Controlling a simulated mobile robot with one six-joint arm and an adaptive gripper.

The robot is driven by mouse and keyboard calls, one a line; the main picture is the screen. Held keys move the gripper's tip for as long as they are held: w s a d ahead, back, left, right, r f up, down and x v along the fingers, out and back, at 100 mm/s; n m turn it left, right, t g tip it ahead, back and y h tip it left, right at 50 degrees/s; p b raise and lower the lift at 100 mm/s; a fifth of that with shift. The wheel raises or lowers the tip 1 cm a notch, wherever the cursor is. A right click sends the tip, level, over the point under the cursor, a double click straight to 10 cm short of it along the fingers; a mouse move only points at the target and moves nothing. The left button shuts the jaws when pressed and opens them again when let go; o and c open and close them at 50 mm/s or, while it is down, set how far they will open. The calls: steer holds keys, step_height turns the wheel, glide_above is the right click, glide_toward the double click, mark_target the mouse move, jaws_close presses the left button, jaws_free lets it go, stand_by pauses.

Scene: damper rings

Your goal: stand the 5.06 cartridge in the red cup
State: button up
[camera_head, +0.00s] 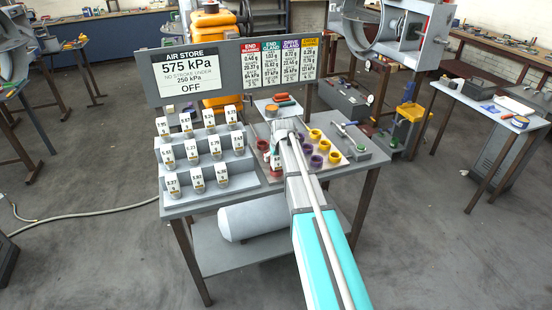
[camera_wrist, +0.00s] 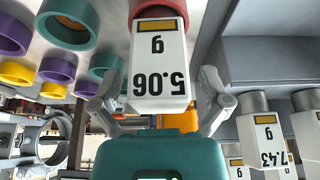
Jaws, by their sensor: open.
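The 5.06 cartridge (camera_wrist: 160,70), a white block with an upside-down label and a yellow stripe, is between my fingers in the wrist view. Its far end meets the red cup (camera_wrist: 150,10) at the top edge of that view, and the cup's rim shows around it. How deep it sits is cut off by the frame. My gripper (camera_wrist: 160,88) is open, with one finger on each side of the cartridge and small gaps showing. In the head view my arm largely covers the gripper and this spot.
A stepped grey rack (camera_head: 205,158) with several labelled cartridges stands left of my arm. Purple, yellow and teal cups stand close by, including a teal cup (camera_wrist: 70,28) and a purple cup (camera_wrist: 57,67). A sign panel (camera_head: 187,73) rises behind the table.

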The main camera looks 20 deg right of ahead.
steer(key=shift+r+p, duration=4)
steer(key=shift+r, duration=0.1)
step_height(320, 180, down, 5)
steer(key=b, duration=0.5)
step_height(320, 180, up, 5)
steer(key=p, duration=0.4)
steer(key=shift+f+p, duration=0.1)
steer(key=shift+p, duration=0.3)
steer(key=shift+s+r+p, duration=0.15)
steer(key=shift+r+p, duration=0.15)
steer(key=s+a+r+p, duration=0.2)
steer(key=s, duration=0.3)
steer(key=s+a+r+p, duration=0.1)
steer(key=s+a, duration=0.1)
steer(key=s, duration=0.3)
steer(key=shift+s+r+p, duration=0.25)
steer(key=shift+r+p, duration=0.1)
steer(key=shift+a, duration=0.1)
steer(key=s+a+f+g+b, duration=0.1)
steer(key=s+a+f+g, duration=0.1)
steer(key=s+a, duration=0.3)
steer(key=s+a+f+g+b, duration=0.1)
steer(key=s+a, duration=0.4)
steer(key=s, duration=0.8)
steer(key=shift+s+f+g, duration=0.4)
steer(key=shift+f+g, duration=0.05)
steer(key=shift+g, duration=0.35)
